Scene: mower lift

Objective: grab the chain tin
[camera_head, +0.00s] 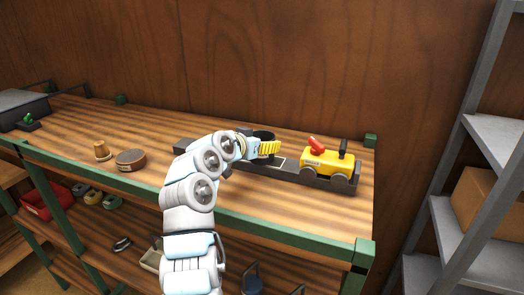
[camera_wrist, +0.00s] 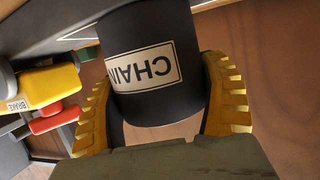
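The chain tin is a black cylinder with a white label reading CHAIN, upside down in the wrist view (camera_wrist: 150,60). In the head view its dark top (camera_head: 264,134) shows just behind my yellow fingers, at the long dark tray. My gripper (camera_head: 268,148) is at the tin. In the wrist view my gripper's yellow ribbed fingers (camera_wrist: 163,100) stand on either side of the tin, their dark inner pads very close to its sides. I cannot tell whether the pads press on it. The tin's far side is hidden.
On the long dark tray (camera_head: 272,176), right of the tin, is a yellow block with a red handle (camera_head: 324,157), labelled BRAKE in the wrist view (camera_wrist: 45,88). A grey shelf rack (camera_head: 470,180) is at right.

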